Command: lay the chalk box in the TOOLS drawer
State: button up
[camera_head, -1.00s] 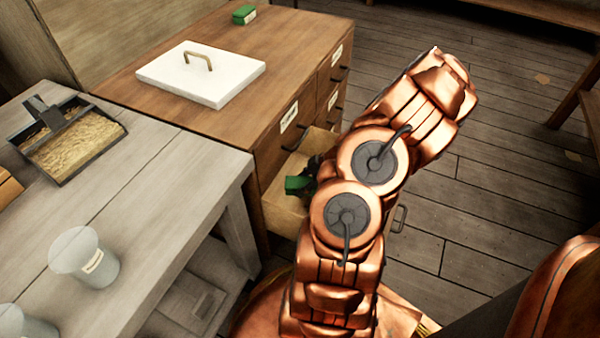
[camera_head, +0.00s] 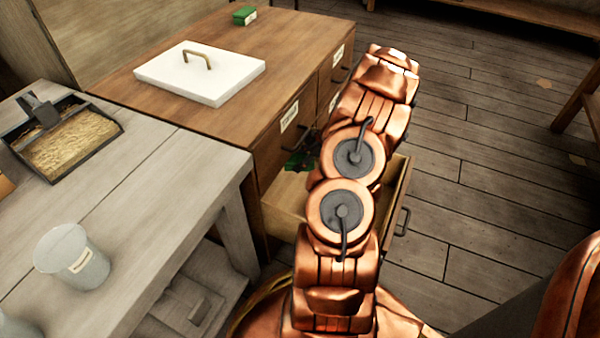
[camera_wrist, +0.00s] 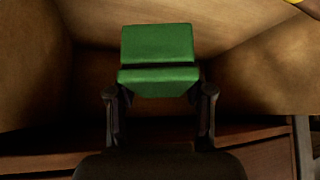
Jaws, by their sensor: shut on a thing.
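My gripper (camera_wrist: 160,92) is shut on a green box, the chalk box (camera_wrist: 157,45), with a finger on each side of it in the wrist view. In the head view the chalk box (camera_head: 293,163) is mostly hidden by my arm and shows as a small dark green patch over the open drawer (camera_head: 283,218). The drawer's tan wooden walls (camera_wrist: 265,75) surround the box in the wrist view. I cannot tell whether the box touches the drawer floor. The open drawer's label is not readable.
Another green box (camera_head: 244,15) sits at the back of the wooden cabinet top (camera_head: 160,50). A white slab with a handle (camera_head: 205,75) lies there too. The grey workbench (camera_head: 150,190) at left holds a dustpan (camera_head: 65,140) and a glass jar (camera_head: 72,257).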

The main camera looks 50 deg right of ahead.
jog(key=shift+f+b, duration=0.9)
jog(key=shift+f, duration=1.7)
jog(key=shift+f+b, duration=0.65)
jog(key=shift+b, duration=0.2)
jog(key=o, duration=1.3)
jog(key=shift+r, duration=0.1)
jog(key=shift+s+r+p, duration=0.1)
jog(key=shift+r+p, duration=0.65)
jog(key=shift+p, duration=0.3)
jog(key=p+v, duration=0.3)
jog(key=v, duration=0.8)
jog(key=shift+s+d+r, duration=0.15)
jog(key=shift+s+r, duration=0.05)
jog(key=shift+r, duration=0.05)
